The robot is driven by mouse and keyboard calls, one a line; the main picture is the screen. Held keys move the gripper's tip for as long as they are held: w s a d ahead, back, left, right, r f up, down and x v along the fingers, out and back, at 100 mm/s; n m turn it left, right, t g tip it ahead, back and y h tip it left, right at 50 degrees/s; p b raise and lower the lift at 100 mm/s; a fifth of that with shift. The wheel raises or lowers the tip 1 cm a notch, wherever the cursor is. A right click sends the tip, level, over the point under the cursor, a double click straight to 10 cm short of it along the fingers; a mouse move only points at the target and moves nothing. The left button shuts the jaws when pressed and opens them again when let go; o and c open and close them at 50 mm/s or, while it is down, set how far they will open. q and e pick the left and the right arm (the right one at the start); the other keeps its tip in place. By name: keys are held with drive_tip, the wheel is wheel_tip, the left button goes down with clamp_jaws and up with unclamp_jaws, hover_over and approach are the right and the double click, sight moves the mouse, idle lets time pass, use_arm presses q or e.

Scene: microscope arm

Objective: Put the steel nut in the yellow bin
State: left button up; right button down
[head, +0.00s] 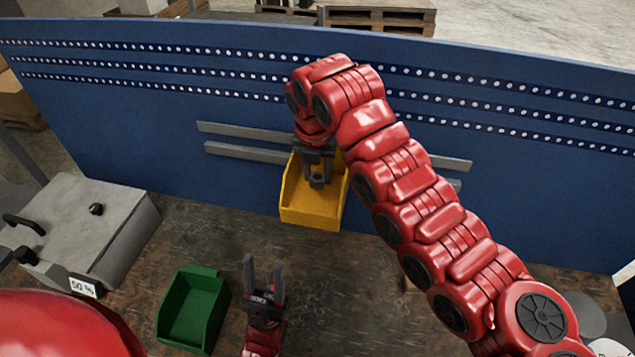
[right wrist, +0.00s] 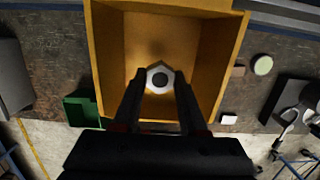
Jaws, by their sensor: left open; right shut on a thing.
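The yellow bin (head: 310,212) hangs on the rail of the blue panel, its open top facing up. My right gripper (head: 318,183) points down into the bin's opening. In the right wrist view, the steel nut (right wrist: 160,79), hexagonal with a dark hole, is between the fingertips of my right gripper (right wrist: 160,84), which is shut on it. The walls of the yellow bin (right wrist: 108,70) surround the nut in that view; its exact height over the bin floor is unclear. In the head view the nut is hidden. My left gripper (head: 264,275) is open and empty, low over the bench.
A green bin (head: 193,310) stands on the bench left of my left gripper. A grey box (head: 85,225) with a "50 %" label stands at the left. The blue perforated panel (head: 120,110) runs behind the bench. The bench between the bins is clear.

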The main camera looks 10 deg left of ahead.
sight(317, 178)
drive_tip(key=shift+w+a+f, duration=0.1)
drive_tip(key=shift+f, duration=0.15)
wheel_tip(317, 178, down, 3)
drive_tip(key=shift+f+p, duration=0.2)
drive_tip(key=shift+p, duration=0.4)
drive_tip(key=shift+f, duration=0.15)
drive_tip(key=shift+c, duration=2.2)
unclamp_jaws()
drive_tip(key=r, duration=0.3)
drive_tip(key=s+r, duration=0.1)
drive_tip(key=r, duration=0.6)
drive_tip(key=shift+s+r+b, duration=0.3)
drive_tip(key=shift+r+b, duration=0.1)
drive_tip(key=shift+s+r, duration=0.2)
drive_tip(key=shift+r, duration=0.45)
